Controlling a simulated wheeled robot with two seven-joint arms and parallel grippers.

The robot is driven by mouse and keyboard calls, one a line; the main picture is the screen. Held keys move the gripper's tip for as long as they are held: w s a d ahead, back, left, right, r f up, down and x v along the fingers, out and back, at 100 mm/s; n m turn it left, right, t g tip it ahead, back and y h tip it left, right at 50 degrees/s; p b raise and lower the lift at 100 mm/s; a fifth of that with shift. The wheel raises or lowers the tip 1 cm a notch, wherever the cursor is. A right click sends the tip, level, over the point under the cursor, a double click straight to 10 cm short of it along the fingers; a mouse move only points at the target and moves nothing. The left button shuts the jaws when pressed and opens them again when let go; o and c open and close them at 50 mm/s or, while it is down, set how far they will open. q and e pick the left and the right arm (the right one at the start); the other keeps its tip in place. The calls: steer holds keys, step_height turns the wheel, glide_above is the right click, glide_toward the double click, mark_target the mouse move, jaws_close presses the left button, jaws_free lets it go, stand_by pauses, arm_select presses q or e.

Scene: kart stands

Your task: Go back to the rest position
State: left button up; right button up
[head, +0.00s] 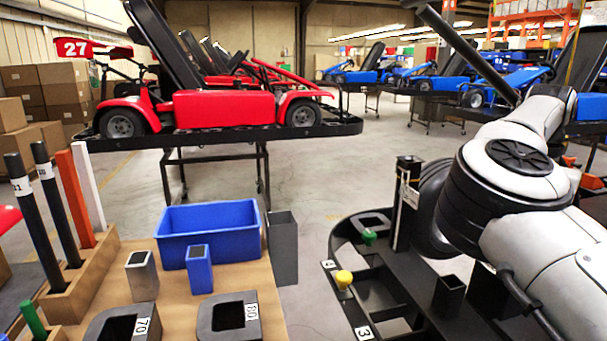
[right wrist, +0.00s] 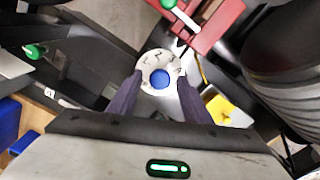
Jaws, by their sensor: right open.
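My right arm comes in from the right in the head view, over the black kart frame (head: 345,290); its gripper is hidden there. In the right wrist view my right gripper (right wrist: 158,92) has its two dark fingers spread apart. A round whitish disc with a blue centre (right wrist: 160,78) shows between the fingertips; I cannot tell how far beyond them it lies. My left gripper is in neither view.
A wooden bench holds a blue bin (head: 208,226), a small blue tube (head: 199,270) and upright rods. The frame carries a yellow knob (head: 344,279) and a green knob (head: 369,236). A red kart (head: 222,108) stands behind. Open floor lies between.

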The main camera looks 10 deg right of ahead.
steer(key=shift+m, duration=0.7)
step_height(320, 180, up, 8)
steer(key=shift+r+p, duration=0.15)
steer(key=shift+p, duration=0.2)
steer(key=shift+r, duration=0.1)
